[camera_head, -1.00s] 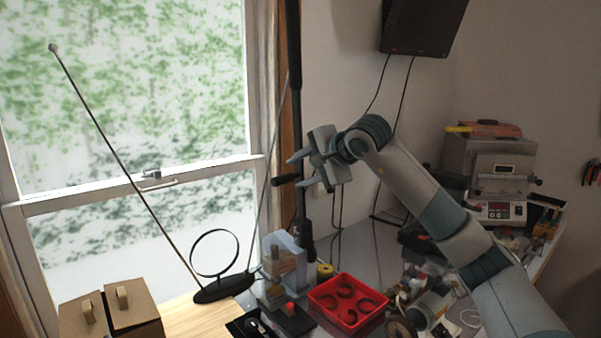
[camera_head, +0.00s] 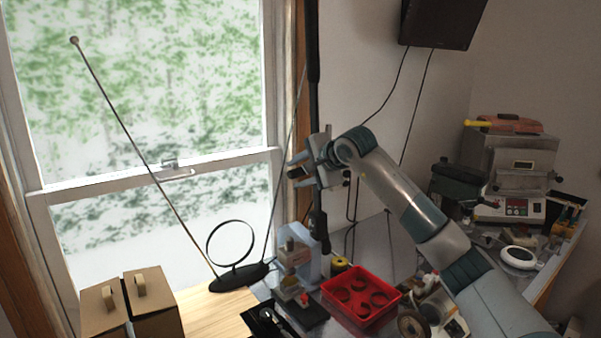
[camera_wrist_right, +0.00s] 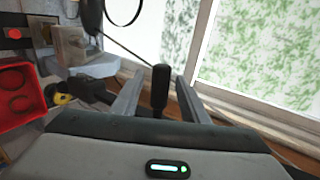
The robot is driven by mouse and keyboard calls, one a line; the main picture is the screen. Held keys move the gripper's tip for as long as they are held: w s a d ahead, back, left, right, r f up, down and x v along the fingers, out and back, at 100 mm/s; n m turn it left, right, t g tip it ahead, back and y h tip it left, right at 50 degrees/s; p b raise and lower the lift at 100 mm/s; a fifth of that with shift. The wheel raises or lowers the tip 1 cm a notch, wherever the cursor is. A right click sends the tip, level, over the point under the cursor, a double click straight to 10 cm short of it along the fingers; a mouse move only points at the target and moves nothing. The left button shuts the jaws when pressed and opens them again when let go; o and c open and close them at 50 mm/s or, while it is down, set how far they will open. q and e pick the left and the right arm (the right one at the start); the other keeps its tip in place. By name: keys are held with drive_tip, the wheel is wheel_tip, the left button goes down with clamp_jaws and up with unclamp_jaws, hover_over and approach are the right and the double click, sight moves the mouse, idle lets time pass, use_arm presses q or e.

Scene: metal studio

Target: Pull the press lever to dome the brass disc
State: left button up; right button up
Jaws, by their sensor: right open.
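The press (camera_head: 298,258) stands on the bench below the window, with a grey body. Its black lever handle (camera_wrist_right: 160,88) shows in the right wrist view between the two fingers of my right gripper (camera_wrist_right: 158,98). In the head view my right gripper (camera_head: 297,170) is high above the press, beside the dark upright pole, with the handle at its fingers. The fingers are open, with a gap visible on each side of the handle. The brass disc cannot be made out. My left gripper is not in view.
A red tray (camera_head: 372,317) with dark rings stands right of the press, by a yellow spool (camera_head: 339,265). A ring antenna (camera_head: 238,276) and cardboard boxes (camera_head: 128,306) are at left. A window is behind; clutter and a grey machine (camera_head: 507,165) fill the right.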

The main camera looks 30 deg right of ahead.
clamp_jaws()
drive_tip(key=shift+s+d+f+b, duration=0.1)
drive_tip(key=shift+s+f+b, duration=0.15)
drive_tip(key=shift+s+b, duration=0.35)
drive_tip(key=shift+s+d+b, duration=0.15)
drive_tip(key=shift+s+b, duration=0.45)
drive_tip(key=shift+s, duration=0.95)
drive_tip(key=shift+s+f, duration=0.1)
